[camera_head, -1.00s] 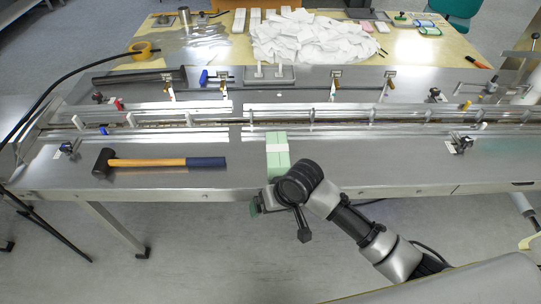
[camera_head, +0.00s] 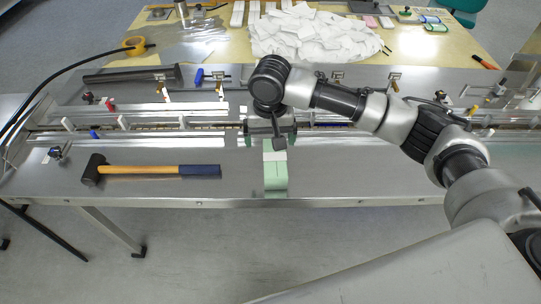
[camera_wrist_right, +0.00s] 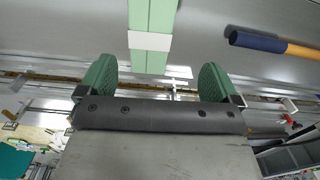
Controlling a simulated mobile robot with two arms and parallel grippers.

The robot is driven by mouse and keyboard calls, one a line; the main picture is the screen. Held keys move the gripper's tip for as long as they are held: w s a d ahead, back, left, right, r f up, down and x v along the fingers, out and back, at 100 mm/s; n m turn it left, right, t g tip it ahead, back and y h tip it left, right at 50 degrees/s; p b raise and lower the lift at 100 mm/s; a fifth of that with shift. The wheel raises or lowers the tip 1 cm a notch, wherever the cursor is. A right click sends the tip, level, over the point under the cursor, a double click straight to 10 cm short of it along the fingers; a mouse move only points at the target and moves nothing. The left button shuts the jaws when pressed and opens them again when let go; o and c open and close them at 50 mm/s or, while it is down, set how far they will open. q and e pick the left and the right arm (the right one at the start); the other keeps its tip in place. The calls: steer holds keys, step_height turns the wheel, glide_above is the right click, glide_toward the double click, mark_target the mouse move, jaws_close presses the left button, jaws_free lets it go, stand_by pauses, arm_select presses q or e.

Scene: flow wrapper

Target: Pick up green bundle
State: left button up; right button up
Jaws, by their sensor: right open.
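The green bundle (camera_head: 275,180) lies on the steel machine table near its front edge, with a white band around it. It also shows at the top of the right wrist view (camera_wrist_right: 152,14), ahead of the fingertips. My right gripper (camera_head: 269,130) is above the machine's rail area, farther back than the bundle. In the right wrist view my right gripper (camera_wrist_right: 157,78) has its two green fingers wide apart with nothing between them. My left gripper is not in view.
A hammer (camera_head: 155,170) with a yellow and blue handle lies left of the bundle. Metal rails with small clamps run across the table behind it. The steel surface right of the bundle is mostly clear.

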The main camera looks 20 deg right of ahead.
mark_target(275, 157)
steer(key=shift+w+d+f, duration=0.1)
steer(key=shift+w+d, duration=0.15)
steer(key=f, duration=0.4)
steer(key=shift+s+f, duration=0.15)
steer(key=shift+s, duration=0.15)
steer(key=shift+f+p, duration=0.3)
steer(key=f, duration=0.2)
steer(key=d+f+p, duration=0.1)
steer(key=f, duration=0.1)
steer(key=shift+w+f, duration=0.15)
steer(key=shift+w, duration=0.05)
steer(key=shift+f, duration=0.45)
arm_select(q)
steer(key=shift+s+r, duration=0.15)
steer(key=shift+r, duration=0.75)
arm_select(e)
steer(key=c, duration=1)
